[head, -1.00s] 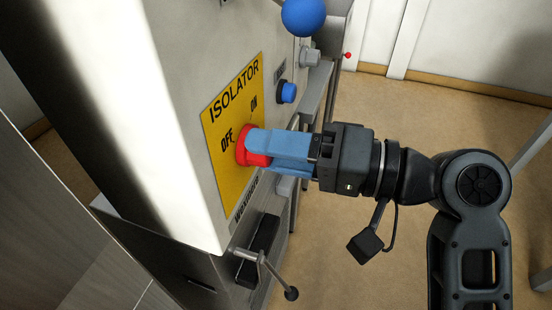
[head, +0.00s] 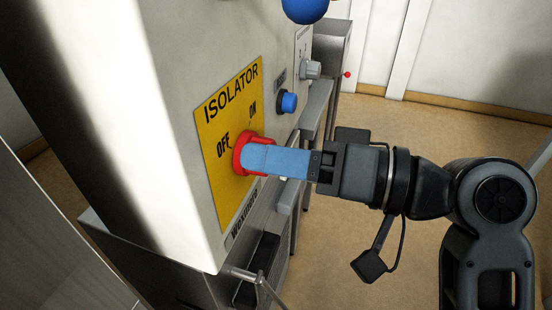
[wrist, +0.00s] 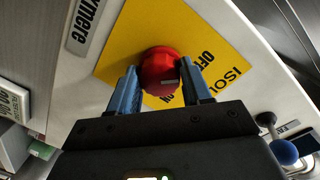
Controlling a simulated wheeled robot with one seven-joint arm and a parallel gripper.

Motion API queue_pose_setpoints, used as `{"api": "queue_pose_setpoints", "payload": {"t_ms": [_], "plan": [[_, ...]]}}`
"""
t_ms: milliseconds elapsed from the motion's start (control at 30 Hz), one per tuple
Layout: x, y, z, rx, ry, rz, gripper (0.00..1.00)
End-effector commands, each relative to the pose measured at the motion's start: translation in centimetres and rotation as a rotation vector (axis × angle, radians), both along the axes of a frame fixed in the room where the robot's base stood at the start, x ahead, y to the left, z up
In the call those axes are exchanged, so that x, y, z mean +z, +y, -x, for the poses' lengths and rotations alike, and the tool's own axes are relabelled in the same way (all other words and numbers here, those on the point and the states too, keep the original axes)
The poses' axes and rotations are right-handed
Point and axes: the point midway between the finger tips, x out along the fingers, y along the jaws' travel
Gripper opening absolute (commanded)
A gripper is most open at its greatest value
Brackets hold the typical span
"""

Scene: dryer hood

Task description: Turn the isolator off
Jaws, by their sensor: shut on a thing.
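The isolator switch is a red round knob (head: 239,153) on a yellow plate (head: 212,122) marked ISOLATOR, OFF and ON, on the pale machine's face. My gripper (head: 256,159) reaches it from the right with blue fingers. In the wrist view, the fingers (wrist: 160,83) lie on either side of the red knob (wrist: 158,66) and are shut on it. A small pale mark shows on the knob near the ON lettering. In the head view the fingers overlap and hide part of the knob, so I cannot tell its exact setting.
A blue button (head: 288,102), a grey knob (head: 311,69) and a blue ball (head: 305,8) are above and beyond the plate. A metal lever (head: 258,280) sticks out below. The floor to the right is open.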

Motion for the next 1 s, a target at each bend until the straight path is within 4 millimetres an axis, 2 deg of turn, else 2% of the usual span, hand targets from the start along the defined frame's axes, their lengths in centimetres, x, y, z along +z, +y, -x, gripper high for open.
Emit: {"api": "queue_pose_setpoints", "payload": {"t_ms": [167,200,433,733,1000], "plan": [[-0.2,0.0,0.0,0.001,0.003,0.004,0.18],[-0.2,0.0,0.0,0.000,0.004,0.004,0.52],[-0.1,0.0,0.0,0.001,0.002,0.002,0.74],[0.0,-0.4,0.1,-0.002,0.001,0.000,0.74],[0.2,-4.1,1.4,-0.004,0.001,0.002,0.74]]}}
